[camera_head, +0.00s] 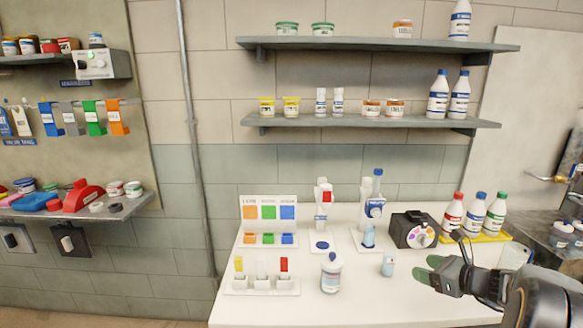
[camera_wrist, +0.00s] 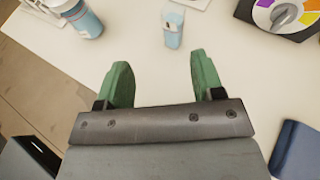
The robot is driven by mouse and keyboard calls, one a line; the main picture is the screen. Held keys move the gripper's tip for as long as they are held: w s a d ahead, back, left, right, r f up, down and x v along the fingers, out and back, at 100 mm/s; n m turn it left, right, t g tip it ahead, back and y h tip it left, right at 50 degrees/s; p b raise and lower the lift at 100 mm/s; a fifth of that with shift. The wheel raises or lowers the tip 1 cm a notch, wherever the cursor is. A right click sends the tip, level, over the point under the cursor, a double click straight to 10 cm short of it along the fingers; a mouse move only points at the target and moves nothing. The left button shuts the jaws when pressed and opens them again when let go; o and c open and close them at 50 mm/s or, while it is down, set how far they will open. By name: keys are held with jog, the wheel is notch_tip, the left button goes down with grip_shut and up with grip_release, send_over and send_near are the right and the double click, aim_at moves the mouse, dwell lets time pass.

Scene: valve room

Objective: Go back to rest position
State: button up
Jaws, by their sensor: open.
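My gripper (camera_head: 432,270) is at the right side of the white table in the head view. In the wrist view its two green fingers (camera_wrist: 158,85) are apart with nothing between them, above the bare table top. A small light-blue vial (camera_head: 388,265) stands on the table to the left of the gripper. The vial also shows beyond the fingers in the wrist view (camera_wrist: 173,28), apart from them. A white bottle with a blue label (camera_head: 331,274) stands further left, and it shows at the top left of the wrist view (camera_wrist: 80,20).
A dark box with a colored dial (camera_head: 413,230) stands behind the gripper. Three capped bottles (camera_head: 474,214) stand on a yellow tray (camera_head: 485,238) at the right. A rack with colored pieces (camera_head: 262,285) is at the table's left. The table's front middle (camera_head: 350,308) is clear.

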jog(key=s+a+f+n+g, duration=0.1)
jog(key=n, duration=0.1)
jog(key=s+a+f+n+g, duration=0.1)
jog(key=f+n, duration=0.1)
jog(key=s+f+n+g, duration=0.1)
jog(key=s+f+n, duration=0.1)
jog(key=shift+a+f+g+h, duration=0.25)
jog(key=shift+a+g+h, duration=0.05)
jog(key=shift+a+g, duration=0.1)
jog(key=s+a+r+n+g+h, duration=0.2)
jog(key=s+a+n, duration=0.5)
jog(key=n, duration=0.4)
jog(key=s+a+r+n+g+h+p, duration=0.1)
jog(key=s+a+r+n+g+h, duration=0.1)
jog(key=s+a+n, duration=0.5)
jog(key=a+r+n+h, duration=0.1)
jog(key=a+n+h, duration=0.1)
jog(key=n, duration=0.3)
jog(key=shift+s, duration=0.35)
jog(key=shift+a, duration=0.1)
